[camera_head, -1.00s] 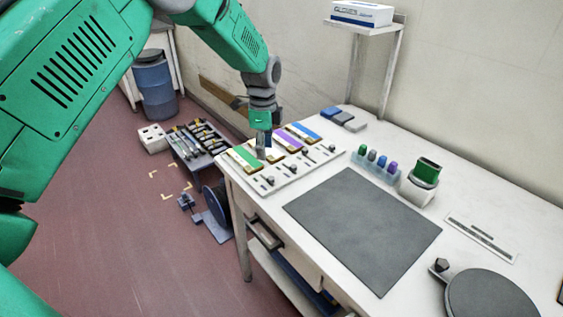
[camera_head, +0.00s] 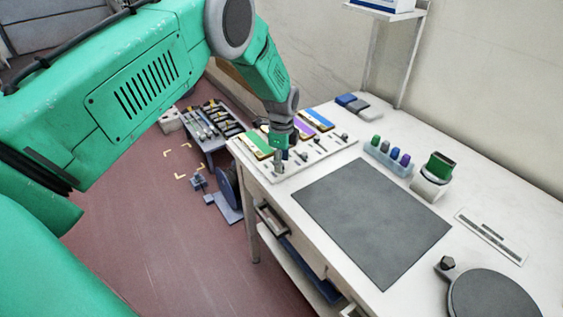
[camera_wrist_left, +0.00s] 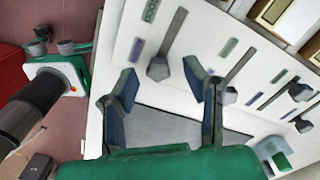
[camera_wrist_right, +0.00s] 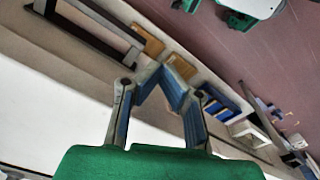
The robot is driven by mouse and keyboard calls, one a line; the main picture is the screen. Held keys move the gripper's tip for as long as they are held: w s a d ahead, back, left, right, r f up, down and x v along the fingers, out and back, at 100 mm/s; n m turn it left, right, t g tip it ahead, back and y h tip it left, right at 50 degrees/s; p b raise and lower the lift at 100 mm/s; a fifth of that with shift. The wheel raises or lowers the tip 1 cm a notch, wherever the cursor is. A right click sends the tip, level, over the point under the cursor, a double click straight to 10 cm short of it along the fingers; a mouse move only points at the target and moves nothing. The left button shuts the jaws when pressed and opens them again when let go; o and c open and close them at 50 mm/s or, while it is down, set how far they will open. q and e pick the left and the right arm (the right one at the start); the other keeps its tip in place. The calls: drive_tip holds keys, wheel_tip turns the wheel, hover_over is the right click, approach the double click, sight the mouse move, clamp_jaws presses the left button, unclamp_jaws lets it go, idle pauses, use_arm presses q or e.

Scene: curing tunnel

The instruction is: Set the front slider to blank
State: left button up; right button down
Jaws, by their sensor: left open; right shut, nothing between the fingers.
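Small labels line the slots, too small to read. In the right wrist view my right gripper (camera_wrist_right: 153,72) is shut and empty, away from the panel.
A dark mat (camera_head: 372,222) lies beside the panel. A rack of colored pegs (camera_head: 388,157), a green-topped device (camera_head: 433,178) and a round dark plate (camera_head: 493,298) stand farther right. A shelf post (camera_head: 412,65) rises behind. A low tool rack (camera_head: 212,128) stands on the floor.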

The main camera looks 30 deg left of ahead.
use_arm(q)
drive_tip(key=shift+d+f, duration=0.25)
drive_tip(key=shift+f, duration=0.2)
use_arm(e)
drive_tip(key=shift+d+f, duration=0.1)
drive_tip(key=shift+d, duration=0.25)
use_arm(q)
drive_tip(key=shift+c, duration=0.5)
drive_tip(key=shift+a, duration=0.25)
clamp_jaws()
drive_tip(key=shift+w+a+f+b, duration=0.15)
drive_tip(key=shift+w+a+b, duration=0.05)
drive_tip(key=shift+a+b, duration=0.35)
drive_tip(key=shift+w+a+b, duration=0.25)
drive_tip(key=shift+a+b, duration=0.15)
use_arm(e)
drive_tip(key=shift+a+f, duration=0.2)
drive_tip(key=shift+f, duration=0.55)
use_arm(q)
drive_tip(key=shift+o, duration=0.5)
unclamp_jaws()
